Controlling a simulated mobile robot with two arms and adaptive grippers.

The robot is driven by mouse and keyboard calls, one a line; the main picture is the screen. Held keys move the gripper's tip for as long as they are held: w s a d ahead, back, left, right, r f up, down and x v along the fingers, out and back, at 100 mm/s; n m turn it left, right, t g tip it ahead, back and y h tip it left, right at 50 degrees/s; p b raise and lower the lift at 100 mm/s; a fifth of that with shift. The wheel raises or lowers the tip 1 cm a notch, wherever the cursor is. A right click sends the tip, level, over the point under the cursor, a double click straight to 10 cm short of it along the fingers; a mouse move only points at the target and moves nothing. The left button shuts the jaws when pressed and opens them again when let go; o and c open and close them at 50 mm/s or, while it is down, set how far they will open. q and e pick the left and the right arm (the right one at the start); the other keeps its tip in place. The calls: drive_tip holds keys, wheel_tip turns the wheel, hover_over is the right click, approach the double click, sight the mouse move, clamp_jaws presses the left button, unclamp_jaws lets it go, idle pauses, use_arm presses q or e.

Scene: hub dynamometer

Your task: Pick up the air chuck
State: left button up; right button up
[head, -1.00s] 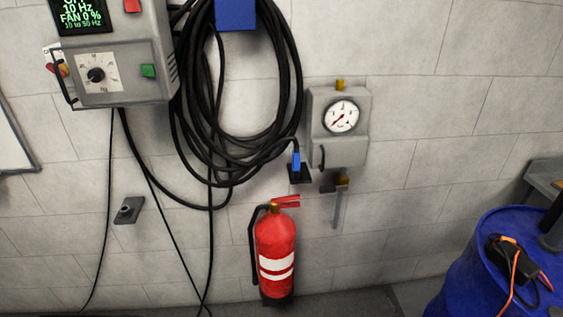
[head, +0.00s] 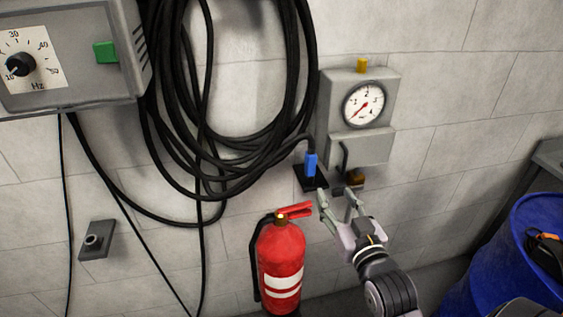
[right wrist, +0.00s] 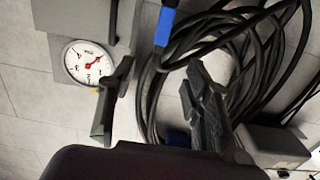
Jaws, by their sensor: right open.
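The air chuck (head: 310,163) has a blue body on the end of a black hose. It sits upright in a small black holder (head: 312,183) on the wall, left of the gauge box. My right gripper (head: 337,200) is open and empty, just below and to the right of the chuck, apart from it. In the right wrist view the chuck's blue body (right wrist: 164,27) shows above the gap between the open fingers (right wrist: 158,78). My left gripper is not in view.
Thick coils of black hose (head: 230,175) hang left of the chuck. A grey gauge box (head: 358,150) is close on the right. A red fire extinguisher (head: 281,253) stands below. A grey control box (head: 80,85) is at upper left, a blue drum (head: 530,225) at right.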

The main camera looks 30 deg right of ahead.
sight(313, 157)
drive_tip(key=p+x, duration=0.1)
drive_tip(key=x, duration=0.2)
drive_tip(key=r+p+x, duration=0.1)
drive_tip(key=x, duration=0.3)
drive_tip(key=p+x, duration=0.1)
drive_tip(key=x, duration=0.3)
drive_tip(key=shift+r+p, duration=0.15)
drive_tip(key=shift+p, duration=0.2)
drive_tip(key=shift+w+d, duration=0.2)
drive_tip(key=shift+w, duration=0.25)
drive_tip(key=shift+w+p, duration=0.25)
drive_tip(key=shift+p, duration=0.05)
drive_tip(key=p+x, duration=0.1)
drive_tip(key=x, duration=0.3)
drive_tip(key=shift+w+a+p, duration=0.15)
drive_tip(key=shift+p, duration=0.25)
drive_tip(key=shift+w, duration=0.2)
drive_tip(key=shift+s, duration=0.1)
clamp_jaws()
